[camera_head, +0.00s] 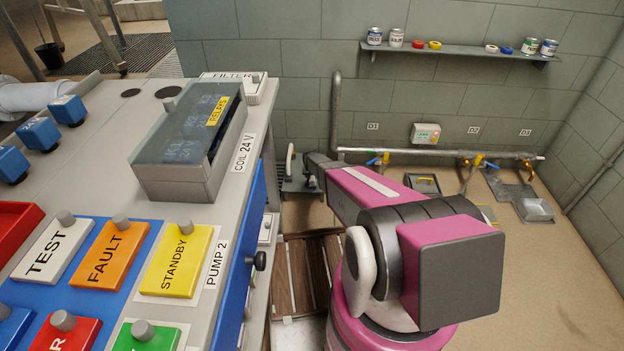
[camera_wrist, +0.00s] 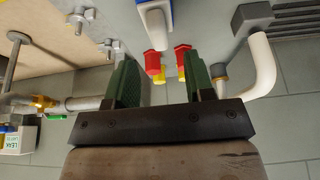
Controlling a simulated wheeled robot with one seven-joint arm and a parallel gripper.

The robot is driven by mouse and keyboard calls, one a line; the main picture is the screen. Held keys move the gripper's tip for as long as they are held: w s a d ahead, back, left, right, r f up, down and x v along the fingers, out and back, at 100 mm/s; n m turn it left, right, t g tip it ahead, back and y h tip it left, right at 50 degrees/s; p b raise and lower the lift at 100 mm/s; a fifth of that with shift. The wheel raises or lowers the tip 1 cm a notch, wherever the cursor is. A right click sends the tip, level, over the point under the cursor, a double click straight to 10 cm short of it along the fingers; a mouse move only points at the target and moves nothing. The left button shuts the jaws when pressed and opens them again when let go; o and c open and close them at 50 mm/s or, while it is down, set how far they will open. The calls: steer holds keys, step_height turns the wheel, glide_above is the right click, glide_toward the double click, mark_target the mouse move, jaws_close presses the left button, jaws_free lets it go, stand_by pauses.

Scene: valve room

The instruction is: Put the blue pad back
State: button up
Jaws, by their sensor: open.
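A blue tile (camera_head: 12,326), possibly the blue pad, lies at the lower left edge of the control panel, mostly cut off. Beside it on the panel are knobbed pads: the white TEST pad (camera_head: 45,252), the orange FAULT pad (camera_head: 104,258), the yellow STANDBY pad (camera_head: 172,263), a red pad (camera_head: 72,336) and a green pad (camera_head: 140,343). In the wrist view my gripper (camera_wrist: 162,85) has its two green fingers apart, with nothing held between them. My arm reaches beyond the panel's right side in the head view, away from the pads. The fingertips are not clear there.
A grey relay box (camera_head: 180,170) with a clear lid stands on the panel, right of several blue blocks (camera_head: 38,133). A wall shelf (camera_head: 455,53) holds cans and rings. Pipes with valves (camera_head: 480,160) run along the back wall. Open floor (camera_head: 545,285) lies at the right.

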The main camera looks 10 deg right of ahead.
steer(key=s+r+n+g, duration=0.2)
steer(key=s+r+g, duration=0.2)
steer(key=s+r, duration=3.1)
steer(key=shift+s+d+r+y, duration=0.35)
steer(key=shift+s+r+y, duration=0.05)
steer(key=shift+s, duration=0.65)
steer(key=shift+c, duration=0.5)
steer(key=shift+d, duration=0.1)
